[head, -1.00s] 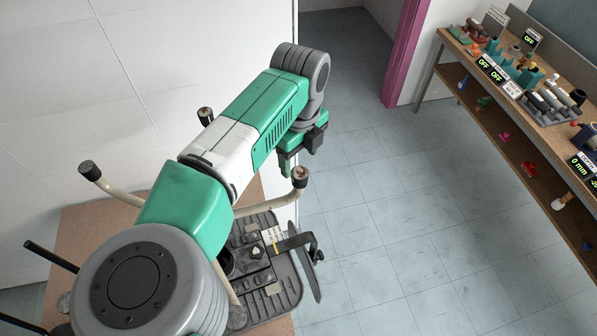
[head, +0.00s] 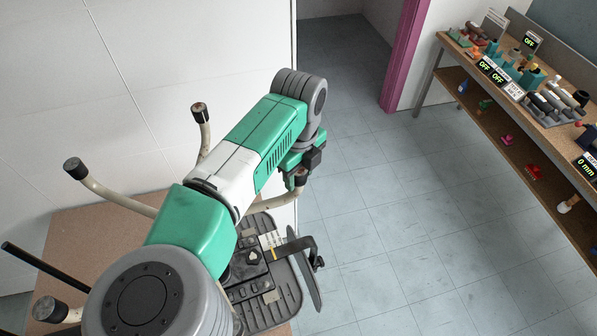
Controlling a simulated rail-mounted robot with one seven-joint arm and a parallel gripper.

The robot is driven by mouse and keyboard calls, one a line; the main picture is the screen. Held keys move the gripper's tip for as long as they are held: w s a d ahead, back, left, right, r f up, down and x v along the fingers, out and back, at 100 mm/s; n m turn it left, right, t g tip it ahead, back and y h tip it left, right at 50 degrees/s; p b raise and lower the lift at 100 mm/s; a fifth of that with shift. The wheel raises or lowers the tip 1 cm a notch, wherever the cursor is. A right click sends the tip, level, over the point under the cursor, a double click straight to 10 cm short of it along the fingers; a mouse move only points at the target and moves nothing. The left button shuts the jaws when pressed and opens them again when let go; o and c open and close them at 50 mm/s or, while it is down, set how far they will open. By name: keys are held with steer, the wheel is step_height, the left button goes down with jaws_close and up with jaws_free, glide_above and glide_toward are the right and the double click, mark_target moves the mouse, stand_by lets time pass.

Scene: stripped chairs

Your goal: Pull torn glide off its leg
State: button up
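An upturned chair frame has curved cream legs ending in dark glides. The right-hand leg's glide (head: 300,178) is partly covered by my gripper (head: 297,168). Other glides show at the back leg (head: 198,111), the left leg (head: 75,167) and the near-left leg (head: 46,308). I cannot tell from here which glide is torn. My green gripper points down at the right-hand leg tip, its fingers at or right beside that glide. The arm and finger overlap hide the finger gap and whether there is contact.
The chair stands on a brown board (head: 85,235) by a white wall. A workbench (head: 447,42) with fixtures stands at the right. The tiled floor between is clear.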

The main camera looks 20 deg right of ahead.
jaws_close()
steer(key=shift+r, duration=0.15)
steer(key=shift+r+p, duration=0.5)
steer(key=shift+p, duration=0.05)
steer(key=shift+o, duration=0.4)
jaws_free()
jaws_close()
